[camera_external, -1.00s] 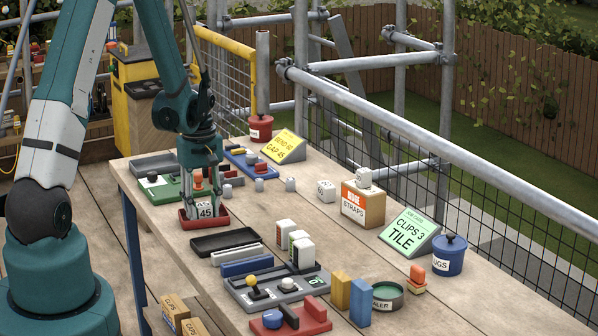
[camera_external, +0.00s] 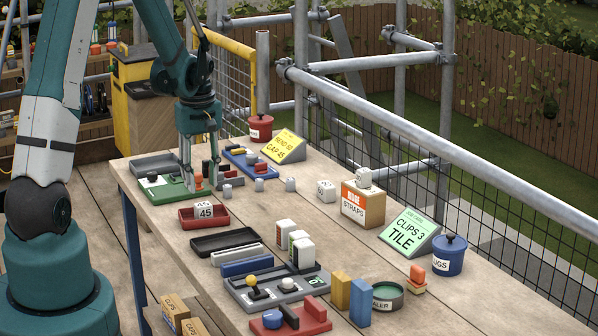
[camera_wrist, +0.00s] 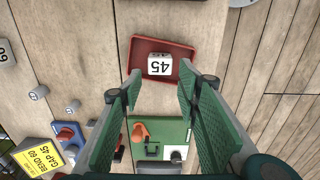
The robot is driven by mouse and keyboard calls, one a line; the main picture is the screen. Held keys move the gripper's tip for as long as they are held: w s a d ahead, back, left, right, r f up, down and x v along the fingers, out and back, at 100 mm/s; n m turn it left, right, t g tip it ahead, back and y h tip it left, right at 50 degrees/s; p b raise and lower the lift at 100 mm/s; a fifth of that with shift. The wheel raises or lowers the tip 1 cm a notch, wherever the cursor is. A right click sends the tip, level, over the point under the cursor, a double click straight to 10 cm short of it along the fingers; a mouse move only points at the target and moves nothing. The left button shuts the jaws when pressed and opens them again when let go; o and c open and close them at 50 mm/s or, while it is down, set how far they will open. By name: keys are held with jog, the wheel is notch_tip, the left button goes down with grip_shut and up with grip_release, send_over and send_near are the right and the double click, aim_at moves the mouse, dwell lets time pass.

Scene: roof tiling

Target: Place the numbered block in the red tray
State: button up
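The numbered block (camera_external: 204,210) is white with "45" on it. It sits in the red tray (camera_external: 222,220) near the left edge of the table. In the wrist view the block (camera_wrist: 160,64) lies inside the red tray (camera_wrist: 183,50), apart from the tray walls. My gripper (camera_external: 200,184) is behind the tray, over the green panel. In the wrist view my gripper (camera_wrist: 156,84) has its two green fingers spread wide with nothing between them touching. It is open and empty.
The green panel (camera_external: 158,194) with an orange part stands behind the tray. A black tray (camera_external: 225,241) lies in front of it. A yellow sign (camera_external: 284,147), a straps box (camera_external: 362,205) and a green sign (camera_external: 410,232) stand to the right. The table middle is fairly clear.

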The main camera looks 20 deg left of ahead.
aim_at(202, 206)
jog(key=shift+r, duration=1.6)
jog(key=shift+r, duration=0.1)
jog(key=s+a+r+m+t, duration=0.1)
jog(key=s+r+m+t, duration=0.1)
jog(key=s+r, duration=0.5)
jog(key=s+a+r+m+t, duration=0.1)
jog(key=s+r+m, duration=0.1)
jog(key=s+r, duration=0.5)
jog(key=s+a+r+m+t, duration=0.1)
jog(key=s+r+m+t, duration=0.3)
jog(key=s+r, duration=0.4)
jog(key=s+m, duration=0.1)
jog(key=s, duration=0.3)
jog(key=shift+a, duration=0.25)
